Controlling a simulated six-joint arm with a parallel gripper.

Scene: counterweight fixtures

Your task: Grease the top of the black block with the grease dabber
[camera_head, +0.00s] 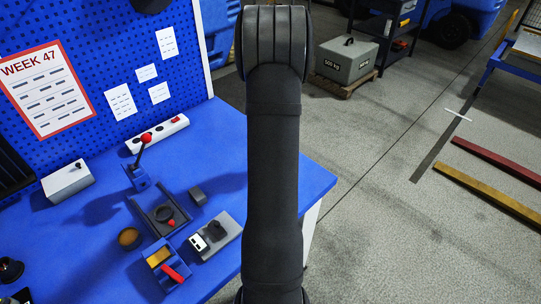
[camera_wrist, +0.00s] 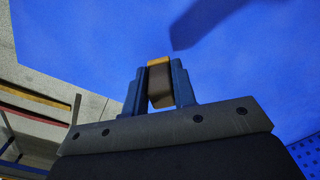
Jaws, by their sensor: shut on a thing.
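My gripper (camera_wrist: 159,84) is shut in the wrist view on a short dark piece with a yellow-orange far end, which I take to be the grease dabber (camera_wrist: 160,89). Its tip is clear of the blue surface beyond. In the head view my arm hides the gripper and the held piece. A small dark block (camera_head: 198,195) sits on the blue bench, and I take it as the black block. Left of it is a dark fixture with a round knob (camera_head: 167,212). In front is a blue tray (camera_head: 153,271) with yellow grease and a red handle-like part.
A grey scale-like unit (camera_head: 227,236) stands right of the tray, and a round amber pot (camera_head: 129,238) left of it. A power strip (camera_head: 157,134) and a white box (camera_head: 68,183) lie along the pegboard. The bench's right part looks bare.

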